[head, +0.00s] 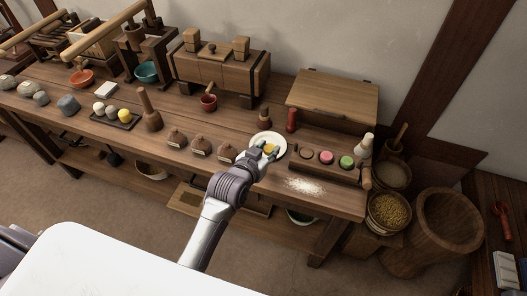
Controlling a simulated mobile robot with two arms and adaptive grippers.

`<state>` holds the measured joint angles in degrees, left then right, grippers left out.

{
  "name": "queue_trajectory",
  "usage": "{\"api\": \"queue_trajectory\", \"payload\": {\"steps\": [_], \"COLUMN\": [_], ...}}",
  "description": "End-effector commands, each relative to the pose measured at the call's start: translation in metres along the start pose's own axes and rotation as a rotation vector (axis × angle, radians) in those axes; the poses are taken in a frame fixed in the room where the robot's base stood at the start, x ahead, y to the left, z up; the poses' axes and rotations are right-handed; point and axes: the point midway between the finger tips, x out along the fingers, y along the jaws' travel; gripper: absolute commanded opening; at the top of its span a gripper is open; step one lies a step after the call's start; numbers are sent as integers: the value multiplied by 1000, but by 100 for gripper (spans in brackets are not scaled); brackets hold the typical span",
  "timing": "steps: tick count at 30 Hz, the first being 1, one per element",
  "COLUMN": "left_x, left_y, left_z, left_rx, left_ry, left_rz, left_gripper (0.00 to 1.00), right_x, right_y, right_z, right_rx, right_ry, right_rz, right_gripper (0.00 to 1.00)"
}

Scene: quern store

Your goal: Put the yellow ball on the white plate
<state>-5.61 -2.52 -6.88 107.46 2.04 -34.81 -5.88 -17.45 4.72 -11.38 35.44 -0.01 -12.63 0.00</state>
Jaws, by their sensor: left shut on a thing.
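The white plate (257,137) lies on the long wooden table, right of the middle. My left gripper (270,149) is over the plate's front right part, shut on a small yellow ball (269,148) that shows between its fingers. I cannot tell whether the ball touches the plate. Another yellow ball (124,115) sits on a dark tray (130,125) farther left, beside pale and grey balls (105,108). My right gripper is not in view.
Several brown jars (200,147) stand left of the plate. A red cylinder (291,120) and a wooden rack with pink and green discs (326,157) are to its right. White powder (304,186) lies near the front edge. A wooden chest (220,70) stands behind.

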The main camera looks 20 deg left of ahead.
Motion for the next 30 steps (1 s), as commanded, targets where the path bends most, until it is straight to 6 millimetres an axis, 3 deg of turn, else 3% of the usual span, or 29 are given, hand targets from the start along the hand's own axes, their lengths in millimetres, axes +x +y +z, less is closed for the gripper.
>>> {"api": "queue_trajectory", "payload": {"steps": [3, 8, 11, 19, 30], "left_x": [25, 44, 49, 62, 64], "left_y": [-17, -30, -33, -33, -33], "left_z": [7, 12, 15, 48, 52], "left_rx": [1, 0, -1, -1, 0], "left_ry": [-1, -1, -1, -2, 0], "left_rz": [-1, -1, 0, 0, 1], "left_gripper": [15, 15, 15, 15, 15], "right_x": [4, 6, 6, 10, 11], "right_y": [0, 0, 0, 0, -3], "right_z": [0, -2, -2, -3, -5], "right_rx": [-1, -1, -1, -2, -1], "right_ry": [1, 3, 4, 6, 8], "right_rz": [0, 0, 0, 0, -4], "right_gripper": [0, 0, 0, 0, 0]}}
